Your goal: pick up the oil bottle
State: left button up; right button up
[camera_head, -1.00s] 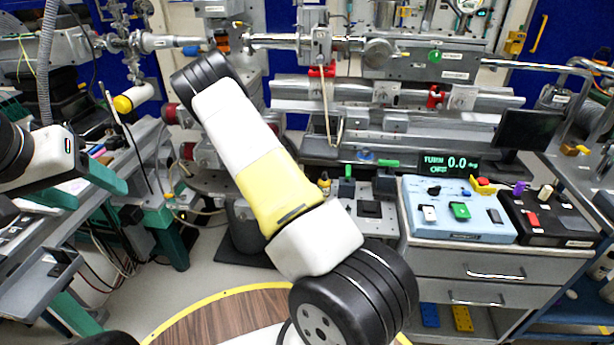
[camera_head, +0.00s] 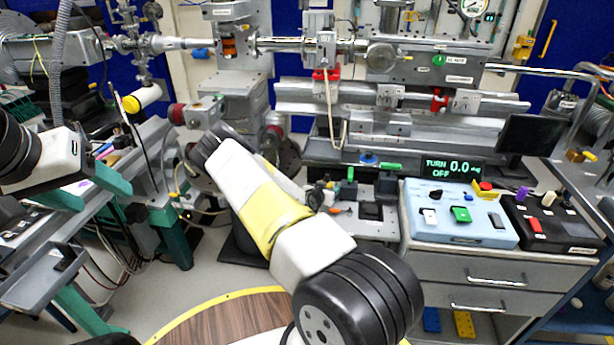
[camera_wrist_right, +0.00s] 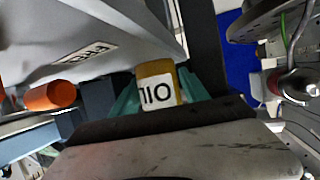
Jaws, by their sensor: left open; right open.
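The oil bottle (camera_wrist_right: 157,84) shows in the right wrist view as an amber body with a white label reading OIL. My right gripper (camera_wrist_right: 160,88) is open, with one teal finger on each side of the bottle; I cannot tell whether they touch it. In the head view my right arm crosses the middle, and its gripper is hidden behind it. I cannot make out the bottle in that view. My left gripper (camera_head: 86,188) is at the left of the head view, with its teal fingers apart and nothing between them.
A pale blue control box (camera_head: 460,228) and a black box (camera_head: 553,222) stand on the drawer cabinet (camera_head: 490,268) at right. Beamline rails (camera_head: 400,92) run across the back. In the right wrist view an orange cylinder (camera_wrist_right: 48,96) is left of the bottle.

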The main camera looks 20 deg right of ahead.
jog(key=shift+w+d+f, duration=0.15)
jog(key=shift+w+d, duration=0.1)
grip_shut()
